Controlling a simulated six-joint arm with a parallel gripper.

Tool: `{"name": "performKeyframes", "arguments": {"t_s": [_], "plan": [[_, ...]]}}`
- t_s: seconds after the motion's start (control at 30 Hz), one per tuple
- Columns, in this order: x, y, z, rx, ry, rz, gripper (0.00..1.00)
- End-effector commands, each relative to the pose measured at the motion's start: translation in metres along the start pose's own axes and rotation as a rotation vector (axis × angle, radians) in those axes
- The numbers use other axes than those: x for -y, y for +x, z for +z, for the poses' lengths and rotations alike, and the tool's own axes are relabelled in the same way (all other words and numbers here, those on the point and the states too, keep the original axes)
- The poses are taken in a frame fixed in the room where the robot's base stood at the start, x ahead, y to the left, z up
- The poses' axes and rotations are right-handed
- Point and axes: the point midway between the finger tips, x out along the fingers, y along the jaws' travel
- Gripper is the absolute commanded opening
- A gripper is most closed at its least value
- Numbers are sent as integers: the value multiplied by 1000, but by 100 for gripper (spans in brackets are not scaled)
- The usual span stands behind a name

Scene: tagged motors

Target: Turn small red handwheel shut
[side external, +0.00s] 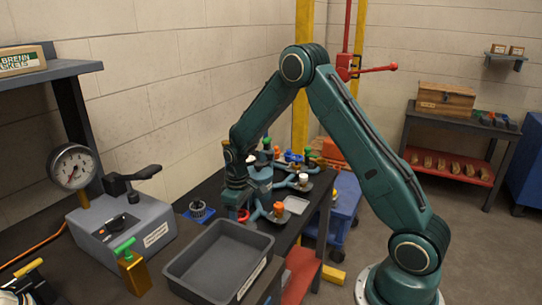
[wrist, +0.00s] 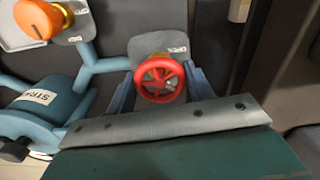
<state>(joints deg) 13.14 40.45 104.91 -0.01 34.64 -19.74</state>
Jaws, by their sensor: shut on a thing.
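The small red handwheel (wrist: 159,80) sits on a brass stem in the middle of the wrist view, in front of a grey plate with a small label. My gripper (wrist: 160,94) has one finger on each side of the wheel and is shut on it. In the side external view the red handwheel (side external: 243,215) shows just below my gripper (side external: 238,208), low over the bench. The lower part of the wheel is close to the gripper body, and the exact finger contact is hard to see.
An orange knob (wrist: 33,18) and a blue-grey strainer body (wrist: 45,105) with pipes lie left of the wheel in the wrist view. In the side external view a grey tray (side external: 185,268) stands in front of the gripper, and a gauge (side external: 73,168) stands far left.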

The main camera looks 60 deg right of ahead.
Motion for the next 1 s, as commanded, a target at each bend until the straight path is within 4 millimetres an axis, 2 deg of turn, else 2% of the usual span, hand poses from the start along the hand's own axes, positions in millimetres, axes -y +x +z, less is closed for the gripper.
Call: {"name": "performKeyframes", "arguments": {"t_s": [0.7, 1.0], "plan": [[0, -1, 0, 0, 671, 1, 29], [0, -1, 0, 0, 856, 1, 29]]}}
